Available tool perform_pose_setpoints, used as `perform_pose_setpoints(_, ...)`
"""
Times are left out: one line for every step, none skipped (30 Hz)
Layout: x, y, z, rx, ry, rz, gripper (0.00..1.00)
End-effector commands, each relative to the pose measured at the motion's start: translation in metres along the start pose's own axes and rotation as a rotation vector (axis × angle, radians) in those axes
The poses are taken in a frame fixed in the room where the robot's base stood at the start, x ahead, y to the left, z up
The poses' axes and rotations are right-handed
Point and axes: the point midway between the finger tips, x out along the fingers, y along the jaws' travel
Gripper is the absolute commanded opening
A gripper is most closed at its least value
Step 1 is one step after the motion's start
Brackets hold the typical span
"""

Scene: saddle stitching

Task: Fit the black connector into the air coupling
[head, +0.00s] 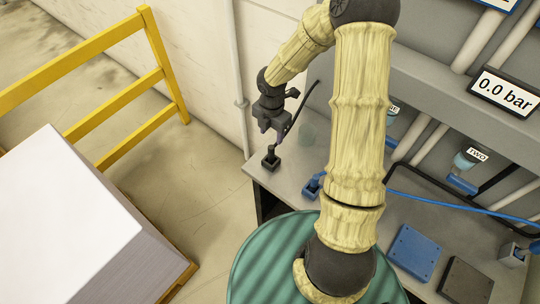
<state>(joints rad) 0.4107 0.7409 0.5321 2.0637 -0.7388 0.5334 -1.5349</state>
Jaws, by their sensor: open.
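My gripper (271,138) is at the far left end of the grey bench, pointing down and open. Directly below it is a small black block-like piece (270,161) on the bench corner, with a dark stem rising toward the fingers. This looks like the black connector in its holder. I cannot tell whether the fingers touch the stem. A black hose (300,103) curves up beside the gripper. A coupling (465,160) labelled TWO is on the grey panel at right. Another coupling (391,117), its label mostly hidden, is partly behind my arm.
A blue connector piece (314,185) sits on the bench behind my arm. A blue hose (455,206) crosses at right. A blue pad (413,254) and a black pad (466,283) lie on the bench. A display (505,92) reads 0.0 bar. A yellow rail (110,85) stands left.

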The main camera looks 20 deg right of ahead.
Motion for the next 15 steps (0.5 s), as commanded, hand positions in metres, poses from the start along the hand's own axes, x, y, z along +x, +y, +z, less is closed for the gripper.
perform_pose_setpoints(0.010,0.000,-0.001,-0.003,0.003,-0.003,0.49)
perform_pose_setpoints(0.015,0.000,-0.001,-0.003,0.002,-0.003,0.49)
perform_pose_setpoints(0.022,0.000,-0.001,-0.002,0.003,-0.003,0.49)
perform_pose_setpoints(0.027,0.000,-0.001,-0.003,0.002,-0.004,0.49)
perform_pose_setpoints(0.032,0.000,-0.001,-0.003,0.002,-0.002,0.49)
perform_pose_setpoints(0.040,0.000,-0.001,-0.002,0.002,-0.003,0.49)
perform_pose_setpoints(0.045,0.001,-0.001,-0.003,0.002,-0.002,0.49)
perform_pose_setpoints(0.050,0.000,-0.001,-0.002,0.002,-0.003,0.49)
perform_pose_setpoints(0.056,0.001,-0.001,-0.002,0.002,-0.002,0.49)
perform_pose_setpoints(0.060,0.001,-0.001,-0.002,0.001,-0.002,0.49)
perform_pose_setpoints(0.064,0.001,-0.001,-0.002,0.001,-0.002,0.49)
perform_pose_setpoints(0.068,0.001,-0.001,-0.001,0.000,0.000,0.49)
perform_pose_setpoints(0.070,0.001,0.000,-0.001,0.000,0.000,0.49)
perform_pose_setpoints(0.072,0.001,0.000,0.000,-0.001,0.000,0.49)
perform_pose_setpoints(0.073,0.000,0.000,0.000,-0.001,0.000,0.49)
